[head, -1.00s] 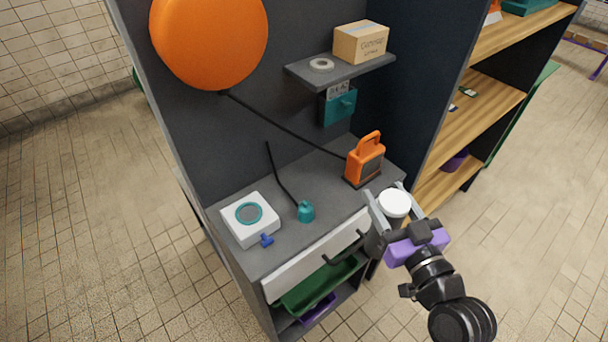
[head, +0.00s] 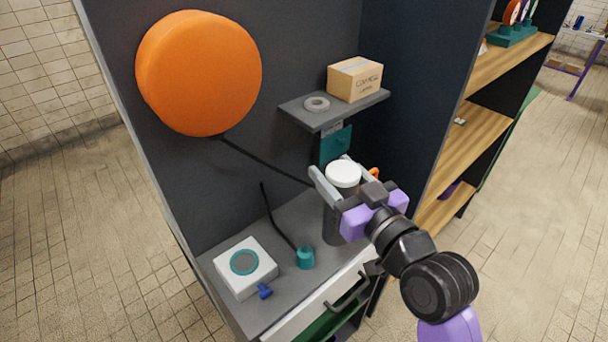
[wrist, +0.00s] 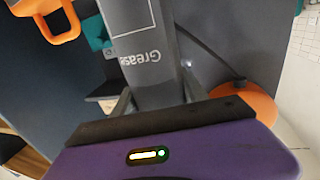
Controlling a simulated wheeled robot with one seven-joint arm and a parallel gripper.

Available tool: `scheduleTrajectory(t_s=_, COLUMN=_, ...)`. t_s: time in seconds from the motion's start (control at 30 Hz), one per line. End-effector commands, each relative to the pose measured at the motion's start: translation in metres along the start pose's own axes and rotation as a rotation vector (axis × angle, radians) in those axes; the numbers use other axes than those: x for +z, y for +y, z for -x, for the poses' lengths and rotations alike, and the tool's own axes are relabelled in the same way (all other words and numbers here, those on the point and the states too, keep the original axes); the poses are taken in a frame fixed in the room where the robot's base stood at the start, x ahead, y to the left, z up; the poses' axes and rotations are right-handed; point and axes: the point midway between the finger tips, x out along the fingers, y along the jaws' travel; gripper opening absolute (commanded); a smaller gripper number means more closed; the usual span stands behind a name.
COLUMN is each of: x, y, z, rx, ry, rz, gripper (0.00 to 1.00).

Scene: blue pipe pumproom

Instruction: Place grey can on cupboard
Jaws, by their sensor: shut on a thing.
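A dark grey can with a white lid (head: 343,174) is held upright between the fingers of my gripper (head: 342,180). In the wrist view the grey can (wrist: 145,50) fills the middle and carries the printed letters "Greas". The cupboard has a grey worktop (head: 290,278) with a white drawer front below it. The can is over the right part of this worktop in the head view. Its lower end shows, but I cannot tell whether it touches the surface.
Above is a small shelf (head: 300,112) with a tape roll and a cardboard box (head: 354,80). A large orange disc (head: 200,72) hangs left.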

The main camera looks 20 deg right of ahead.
Motion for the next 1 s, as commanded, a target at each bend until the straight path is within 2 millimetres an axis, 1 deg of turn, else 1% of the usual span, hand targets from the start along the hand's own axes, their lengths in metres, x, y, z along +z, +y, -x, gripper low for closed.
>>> scheduleTrajectory(t_s=0.03, x=-0.005, y=-0.003, z=-0.013, rx=-0.002, ry=0.004, rz=0.000, gripper=0.00)
scheduleTrajectory(t_s=0.2, x=-0.005, y=-0.012, z=-0.050, rx=-0.002, ry=0.003, rz=0.000, gripper=0.00)
scheduleTrajectory(t_s=0.37, x=-0.004, y=-0.019, z=-0.080, rx=-0.001, ry=0.004, rz=0.000, gripper=0.00)
scheduleTrajectory(t_s=0.4, x=0.001, y=-0.019, z=-0.083, rx=-0.001, ry=0.000, rz=0.000, gripper=0.00)
scheduleTrajectory(t_s=0.43, x=0.010, y=-0.019, z=-0.081, rx=-0.001, ry=-0.003, rz=-0.001, gripper=0.00)
scheduleTrajectory(t_s=0.5, x=0.019, y=-0.019, z=-0.081, rx=0.000, ry=-0.001, rz=-0.001, gripper=0.00)
scheduleTrajectory(t_s=0.73, x=0.036, y=-0.018, z=-0.081, rx=0.000, ry=0.001, rz=-0.001, gripper=0.00)
scheduleTrajectory(t_s=0.93, x=0.064, y=-0.018, z=-0.080, rx=0.001, ry=0.000, rz=-0.002, gripper=0.00)
scheduleTrajectory(t_s=1.0, x=0.065, y=-0.019, z=-0.083, rx=0.000, ry=0.002, rz=-0.001, gripper=0.00)
